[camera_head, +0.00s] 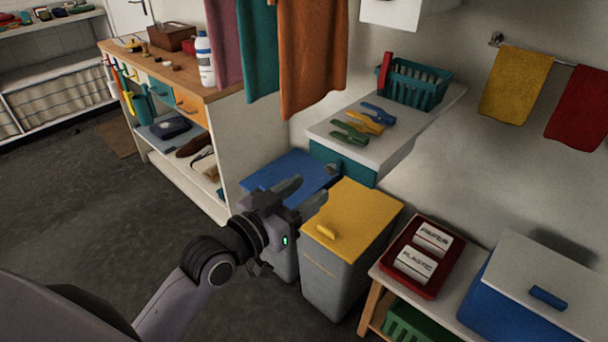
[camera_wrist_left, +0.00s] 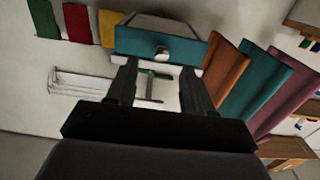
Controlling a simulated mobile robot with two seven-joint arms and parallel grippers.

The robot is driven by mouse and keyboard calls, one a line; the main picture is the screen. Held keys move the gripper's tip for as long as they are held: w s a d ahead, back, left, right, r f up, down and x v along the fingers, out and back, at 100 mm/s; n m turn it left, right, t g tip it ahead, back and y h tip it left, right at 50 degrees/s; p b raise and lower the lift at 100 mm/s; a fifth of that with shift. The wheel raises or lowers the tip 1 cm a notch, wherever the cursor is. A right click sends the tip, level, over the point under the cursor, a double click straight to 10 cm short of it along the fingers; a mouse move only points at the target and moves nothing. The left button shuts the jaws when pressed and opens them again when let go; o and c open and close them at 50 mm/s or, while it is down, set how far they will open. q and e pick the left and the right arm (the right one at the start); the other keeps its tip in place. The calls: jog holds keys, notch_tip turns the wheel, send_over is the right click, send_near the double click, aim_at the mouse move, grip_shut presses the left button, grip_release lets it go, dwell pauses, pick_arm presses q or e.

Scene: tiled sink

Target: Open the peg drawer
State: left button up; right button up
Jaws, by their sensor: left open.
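The peg drawer (camera_head: 342,163) has a teal front and sits under the end of a white wall shelf (camera_head: 415,135); it looks shut. In the left wrist view the drawer front (camera_wrist_left: 190,50) lies ahead, with a round metal knob (camera_wrist_left: 161,52) at its middle. My left gripper (camera_head: 304,193) is open and empty, below and to the left of the drawer in the head view. In the left wrist view its fingers (camera_wrist_left: 159,72) point at the drawer, one on each side of the knob's line, apparently short of it. My right gripper is not in view.
Green, yellow and blue pegs (camera_head: 364,118) and a teal basket (camera_head: 417,84) stand on the shelf. Blue-lidded (camera_head: 295,172) and yellow-lidded (camera_head: 352,218) bins stand below. Cloths (camera_head: 312,55) hang at upper left. A bench with a red tray (camera_head: 436,287) is at right.

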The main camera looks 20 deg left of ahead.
aim_at(330, 170)
pick_arm(q)
jog(key=shift+r+x, duration=0.2)
jog(key=shift+x, duration=1.55)
jog(key=shift+r+x, duration=0.2)
jog(key=shift+x, duration=1.55)
jog(key=shift+a, duration=0.15)
grip_shut()
